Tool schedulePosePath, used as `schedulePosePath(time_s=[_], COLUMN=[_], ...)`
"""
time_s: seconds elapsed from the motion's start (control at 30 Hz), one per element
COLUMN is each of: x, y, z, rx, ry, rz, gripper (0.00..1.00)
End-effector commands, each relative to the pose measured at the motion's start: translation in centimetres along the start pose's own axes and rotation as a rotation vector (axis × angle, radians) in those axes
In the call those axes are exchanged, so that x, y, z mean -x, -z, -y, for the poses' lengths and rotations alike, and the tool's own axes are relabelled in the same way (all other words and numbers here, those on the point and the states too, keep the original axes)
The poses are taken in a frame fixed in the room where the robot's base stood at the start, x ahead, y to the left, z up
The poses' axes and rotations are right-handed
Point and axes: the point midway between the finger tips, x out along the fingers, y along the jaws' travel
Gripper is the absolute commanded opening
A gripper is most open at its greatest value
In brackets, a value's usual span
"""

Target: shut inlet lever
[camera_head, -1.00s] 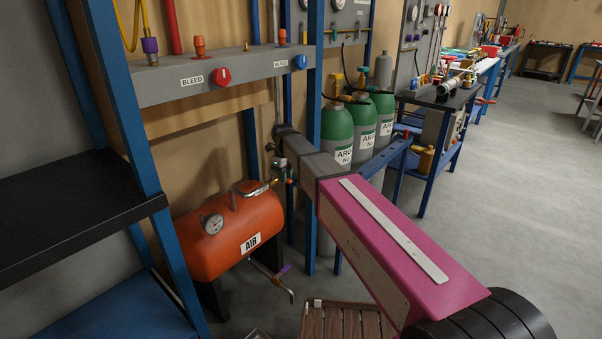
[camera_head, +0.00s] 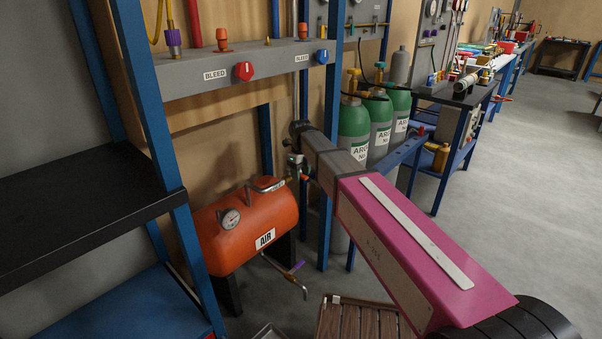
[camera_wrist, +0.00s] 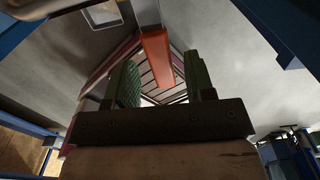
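An orange air tank (camera_head: 245,228) with a gauge and an AIR label stands low beside the rack. A metal pipe with a small pale label (camera_head: 268,186) runs from its top toward my gripper (camera_head: 295,167), which is small and partly hidden by its own wrist. In the wrist view my gripper (camera_wrist: 163,82) has its two green-padded fingers apart. An orange bar (camera_wrist: 157,60), likely the inlet lever handle, shows between and beyond the fingertips; a gap shows on both sides. I cannot tell whether it lies within their reach. A purple-handled valve (camera_head: 297,267) sits on the lower pipe.
A grey panel (camera_head: 205,76) with red and blue BLEED knobs hangs above the tank. Blue rack posts (camera_head: 330,150) stand close to my arm. Green argon cylinders (camera_head: 353,125) stand behind it. A slatted wooden pallet (camera_head: 345,320) lies on the floor. Open floor is at right.

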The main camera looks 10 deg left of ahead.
Motion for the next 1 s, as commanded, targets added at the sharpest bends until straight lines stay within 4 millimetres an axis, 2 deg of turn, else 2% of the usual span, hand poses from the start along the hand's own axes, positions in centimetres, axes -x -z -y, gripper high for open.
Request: schedulePosePath(time_s=[0.17,0.33,0.8,1.0], x=[0.1,1.2,8.8,10.5], y=[0.0,0.0,0.0,0.0], z=[0.0,0.1,0.0,0.0], rx=[0.001,0.001,0.0,0.0], ry=[0.001,0.001,0.001,0.001], rz=[-0.001,-0.001,0.0,0.0], gripper=[0.49,0.49,0.49,0.49])
